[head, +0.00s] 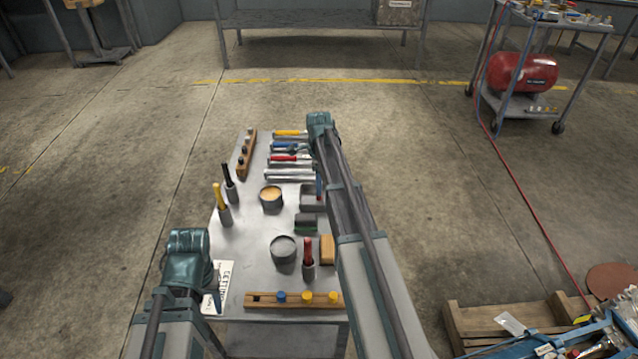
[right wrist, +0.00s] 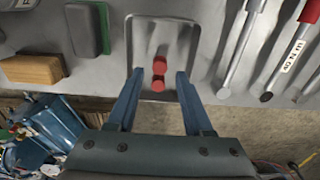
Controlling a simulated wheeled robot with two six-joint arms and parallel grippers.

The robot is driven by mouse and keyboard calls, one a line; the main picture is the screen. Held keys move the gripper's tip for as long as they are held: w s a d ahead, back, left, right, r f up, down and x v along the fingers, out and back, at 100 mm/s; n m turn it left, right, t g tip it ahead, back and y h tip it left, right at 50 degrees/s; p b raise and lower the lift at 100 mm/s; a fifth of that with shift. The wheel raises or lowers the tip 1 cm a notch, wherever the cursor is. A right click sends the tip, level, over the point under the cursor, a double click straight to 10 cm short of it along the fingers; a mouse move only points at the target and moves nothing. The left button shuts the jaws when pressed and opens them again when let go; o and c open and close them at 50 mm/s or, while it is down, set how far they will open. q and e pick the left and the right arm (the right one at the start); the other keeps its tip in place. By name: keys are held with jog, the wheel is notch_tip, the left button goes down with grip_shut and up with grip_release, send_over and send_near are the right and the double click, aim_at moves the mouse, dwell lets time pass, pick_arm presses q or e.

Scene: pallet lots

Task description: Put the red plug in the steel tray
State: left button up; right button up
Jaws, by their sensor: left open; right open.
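The red plug (right wrist: 158,72) shows in the right wrist view as two rounded red parts, one above the other. It appears over the floor of the steel tray (right wrist: 190,27); whether it touches the floor is unclear. My right gripper (right wrist: 159,76) is open, with one finger on each side of the plug and no visible contact. In the head view the steel tray (head: 309,203) is partly hidden behind my right arm, and the plug cannot be made out. My left arm is at the lower left of the table, its jaws hidden.
On the table (head: 250,262) are a front wooden rack (head: 322,307) with blue and yellow plugs, round tins (head: 283,249), a red-handled upright tool (head: 308,257), a green-and-black block (head: 306,222) and a wooden block (head: 327,249). Several tools (head: 290,159) lie behind the tray.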

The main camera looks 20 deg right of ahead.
notch_tip(320, 180, up, 8)
jog(key=p, duration=0.7)
jog(key=shift+r, duration=0.25)
jog(key=s+a+r+n+p, duration=1)
jog(key=s+a+n, duration=0.3)
jog(key=a, duration=0.1)
jog(key=s+a+r+n+h+p, duration=0.1)
jog(key=s+a+r+n+p, duration=1)
jog(key=s+a+n, duration=0.2)
jog(key=shift+s+a+n, duration=0.3)
jog(key=shift+a+n, duration=0.2)
jog(key=shift+a, duration=0.45)
jog(key=shift+s+d, duration=0.1)
jog(key=shift+d, duration=0.05)
